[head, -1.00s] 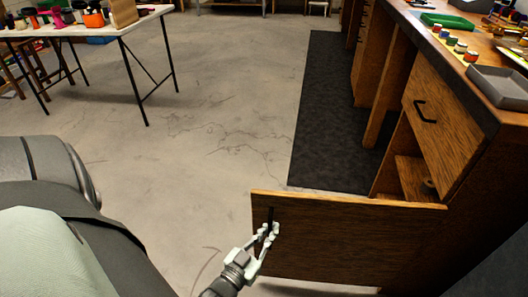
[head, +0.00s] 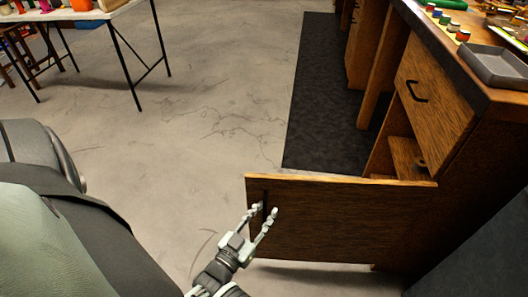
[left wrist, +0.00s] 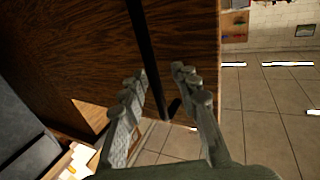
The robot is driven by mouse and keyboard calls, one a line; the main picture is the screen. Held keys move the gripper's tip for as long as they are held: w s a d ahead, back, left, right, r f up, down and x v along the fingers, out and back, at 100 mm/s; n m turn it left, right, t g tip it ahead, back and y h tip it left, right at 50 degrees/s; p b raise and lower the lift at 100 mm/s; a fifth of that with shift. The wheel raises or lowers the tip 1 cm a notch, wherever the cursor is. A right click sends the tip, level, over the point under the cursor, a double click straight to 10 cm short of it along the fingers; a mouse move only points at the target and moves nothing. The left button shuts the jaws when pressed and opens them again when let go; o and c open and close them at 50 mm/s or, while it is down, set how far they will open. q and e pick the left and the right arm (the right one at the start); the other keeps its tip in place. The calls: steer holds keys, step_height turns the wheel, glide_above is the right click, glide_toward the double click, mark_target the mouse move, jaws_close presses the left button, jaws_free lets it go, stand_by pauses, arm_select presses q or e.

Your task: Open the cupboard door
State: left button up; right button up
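The wooden cupboard door (head: 345,222) stands swung out from the workbench cabinet, and the opening behind it shows a shelf (head: 408,158). Its black bar handle (head: 264,198) is near the door's free edge. My left gripper (head: 262,211) is at the handle with its fingers spread. In the left wrist view the handle (left wrist: 146,55) runs between the spread fingers (left wrist: 160,88) and does not look clamped; whether a finger touches it I cannot tell. My right gripper is not in view.
A closed drawer front (head: 435,95) with a black handle is above the opening. A grey tray (head: 492,66) and small jars stand on the bench top. A dark mat (head: 325,105) lies along the bench. A folding table (head: 90,14) is at upper left; the floor between is clear.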

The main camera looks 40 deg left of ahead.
arm_select(q)
steer(key=s+d, duration=0.1)
steer(key=s, duration=1.1)
steer(key=shift+d, duration=0.3)
steer(key=shift+w, duration=0.1)
